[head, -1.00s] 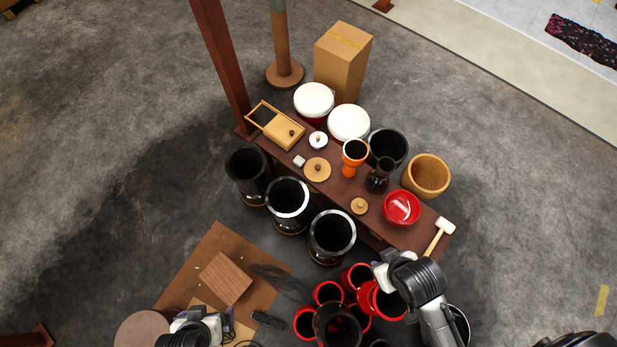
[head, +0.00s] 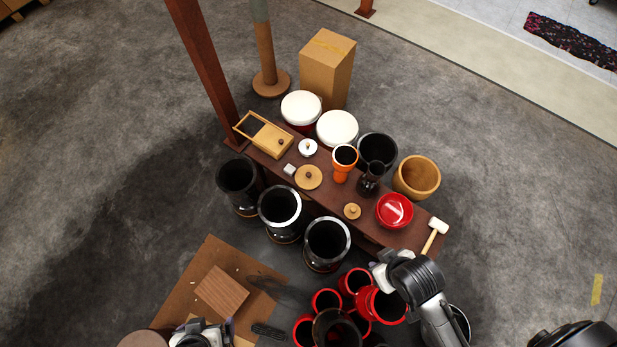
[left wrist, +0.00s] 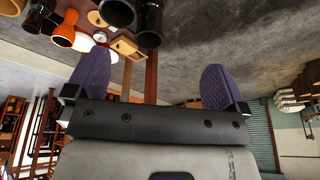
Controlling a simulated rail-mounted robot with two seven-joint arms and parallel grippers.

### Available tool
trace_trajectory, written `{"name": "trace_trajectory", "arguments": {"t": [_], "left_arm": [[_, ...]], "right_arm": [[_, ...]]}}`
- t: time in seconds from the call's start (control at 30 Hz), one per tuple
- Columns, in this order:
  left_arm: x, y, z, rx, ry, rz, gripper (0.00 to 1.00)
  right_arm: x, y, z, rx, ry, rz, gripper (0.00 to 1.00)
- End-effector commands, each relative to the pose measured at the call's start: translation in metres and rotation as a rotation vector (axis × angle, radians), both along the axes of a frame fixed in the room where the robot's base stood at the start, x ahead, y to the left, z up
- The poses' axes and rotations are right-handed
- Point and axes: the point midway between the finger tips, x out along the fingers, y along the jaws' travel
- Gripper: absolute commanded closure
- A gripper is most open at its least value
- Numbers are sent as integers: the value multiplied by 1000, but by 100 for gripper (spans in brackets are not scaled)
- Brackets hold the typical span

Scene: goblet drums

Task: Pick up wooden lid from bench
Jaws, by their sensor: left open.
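A round wooden lid with a dark knob (head: 309,177) lies flat on the dark brown bench (head: 325,200). A smaller wooden lid with a knob (head: 352,212) lies further right on it. My left gripper (head: 206,333) is at the bottom of the head view, in front of the bench and well away from both lids. In the left wrist view its purple finger pads (left wrist: 156,68) are wide apart with nothing between them. A tilted wooden disc (left wrist: 97,18) shows near the top there. My right gripper (head: 381,276) is over the red drums; its fingers are not clear.
The bench also holds a wooden box (head: 268,137), an orange goblet (head: 341,171), a red bowl (head: 395,211) and a mallet (head: 434,236). Tall black drums (head: 327,240) stand along its front. Red drums (head: 388,307) cluster by my right arm. A wooden block (head: 221,291) lies on a brown mat.

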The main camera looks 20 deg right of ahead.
Motion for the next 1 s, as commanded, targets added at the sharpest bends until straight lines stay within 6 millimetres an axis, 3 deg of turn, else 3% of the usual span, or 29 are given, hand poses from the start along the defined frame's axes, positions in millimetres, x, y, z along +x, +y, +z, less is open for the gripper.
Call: {"name": "trace_trajectory", "arguments": {"t": [0.27,0.67,1.0], "left_arm": [[0,0,0,-2,0,2,0],[0,-4,0,-14,1,10,38],[0,-3,0,-11,2,7,39]], "right_arm": [[0,0,0,0,0,0,65],[0,-3,0,-10,1,6,65],[0,-3,0,-10,1,6,65]]}}
